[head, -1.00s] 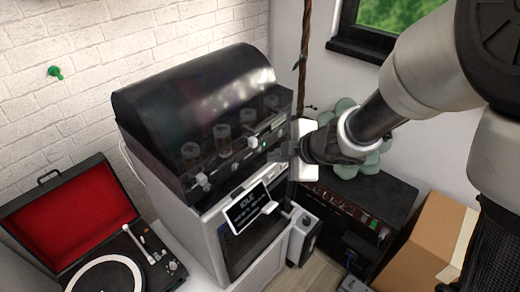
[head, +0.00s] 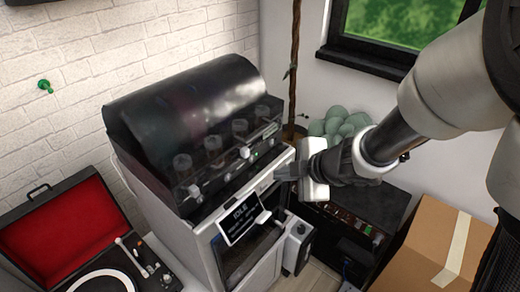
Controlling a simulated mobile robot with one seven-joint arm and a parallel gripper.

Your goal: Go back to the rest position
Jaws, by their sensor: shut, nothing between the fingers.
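My gripper (head: 284,174) is at the centre right of the head view, on the end of my arm, which reaches in from the right. Its fingers are shut with nothing between them. They point left, in front of the right side of a white and black machine (head: 165,197). I cannot tell whether the fingertips touch the machine. The machine has a dark curved hood (head: 190,112), several clear cylinders behind its front and a small tilted display (head: 238,222).
An open record player with a red-lined lid (head: 70,232) stands at the lower left. A dark cabinet (head: 355,222) with a plant (head: 338,124) behind it stands right of the machine. A cardboard box (head: 425,250) is at the lower right. A window (head: 390,30) is above.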

